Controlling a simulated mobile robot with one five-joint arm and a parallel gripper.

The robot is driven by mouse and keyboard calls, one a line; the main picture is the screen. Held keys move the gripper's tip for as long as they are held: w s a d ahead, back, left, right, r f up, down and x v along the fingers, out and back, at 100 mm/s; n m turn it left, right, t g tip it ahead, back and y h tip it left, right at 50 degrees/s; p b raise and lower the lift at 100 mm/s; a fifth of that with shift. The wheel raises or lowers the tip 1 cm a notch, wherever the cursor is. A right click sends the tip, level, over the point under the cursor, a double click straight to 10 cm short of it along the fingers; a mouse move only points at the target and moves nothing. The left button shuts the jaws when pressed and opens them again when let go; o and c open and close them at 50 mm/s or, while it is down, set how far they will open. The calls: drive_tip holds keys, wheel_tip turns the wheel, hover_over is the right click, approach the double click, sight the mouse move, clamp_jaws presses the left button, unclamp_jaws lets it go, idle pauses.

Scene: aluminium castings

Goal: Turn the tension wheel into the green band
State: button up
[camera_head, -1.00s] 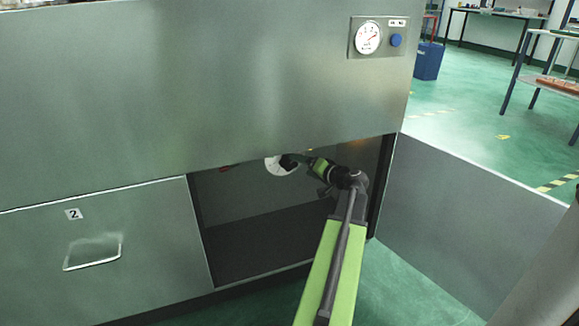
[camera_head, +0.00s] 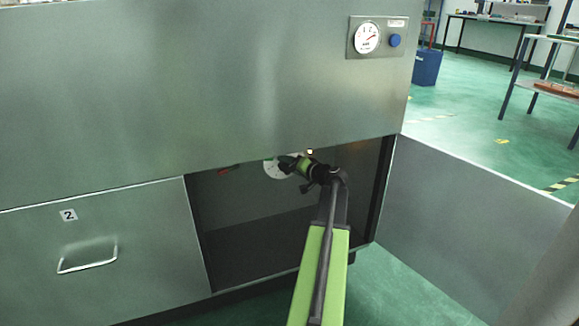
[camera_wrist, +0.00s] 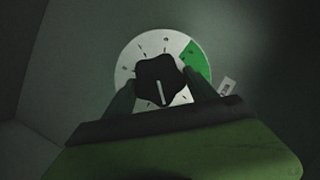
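The tension wheel (camera_wrist: 160,78) is a black lobed knob with a white pointer line on its face. The line points downward, slightly right, in the wrist view. Around it is a white dial (camera_wrist: 126,66) with a green band (camera_wrist: 198,66) at its upper right, and the pointer is away from that band. My gripper (camera_wrist: 160,86) has one finger on each side of the wheel, close to its edges. I cannot tell whether the fingers press on it. In the head view the dial (camera_head: 272,170) is partly hidden by my gripper (camera_head: 285,164).
The wheel sits inside a dark open compartment under the metal cabinet front (camera_head: 200,90). An open door panel (camera_head: 470,210) stands on the right. A gauge (camera_head: 367,37) and a blue button (camera_head: 395,40) are above. A handled drawer marked 2 (camera_head: 100,240) is on the left.

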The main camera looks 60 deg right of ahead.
drive_tip(key=c, duration=0.6)
drive_tip(key=n+p, duration=0.1)
drive_tip(key=n+g+p, duration=0.1)
drive_tip(key=shift+a+r+n+h, duration=0.15)
drive_tip(key=shift+n+h, duration=0.25)
drive_tip(key=n+g, duration=0.1)
drive_tip(key=n+g+h+p, duration=0.1)
drive_tip(key=n, duration=0.1)
drive_tip(key=shift+w+a+h, duration=0.15)
drive_tip(key=shift+h, duration=0.15)
drive_tip(key=n+h, duration=0.1)
drive_tip(key=n, duration=0.1)
drive_tip(key=n+g+h, duration=0.1)
drive_tip(key=shift+w+a+f+n, duration=0.1)
drive_tip(key=shift+a+f+n, duration=0.1)
drive_tip(key=shift+n, duration=0.2)
drive_tip(key=n+g+h+b, duration=0.1)
drive_tip(key=n, duration=0.1)
drive_tip(key=shift+f+n+h+b, duration=0.1)
drive_tip(key=shift+n+h+b, duration=0.2)
drive_tip(key=shift+b, duration=0.1)
drive_tip(key=shift+w+n+h, duration=0.1)
drive_tip(key=shift+n+h, duration=0.2)
drive_tip(key=shift+n, duration=0.1)
drive_tip(key=shift+b, duration=0.3)
